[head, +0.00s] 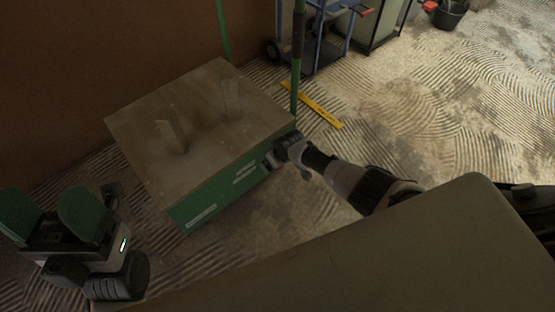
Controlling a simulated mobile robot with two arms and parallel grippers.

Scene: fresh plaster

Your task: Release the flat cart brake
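The flat cart (205,90) has a worn brown wooden top and a green front side (218,196) with pale labels. Two upright wooden pieces, one on the left (171,132) and one on the right (231,99), stand on its top. My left gripper (48,212) is at the lower left, apart from the cart, with its two green-padded fingers spread and nothing between them. My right gripper (269,160) is at the right part of the green side, touching it or very close; its fingers are too small to read. I cannot make out the brake.
Green posts (297,60) rise behind the cart, near a brown wall (120,45). A yellow level (312,105) lies on the ridged floor. A blue trolley (325,35) and a black bucket (449,14) stand farther back.

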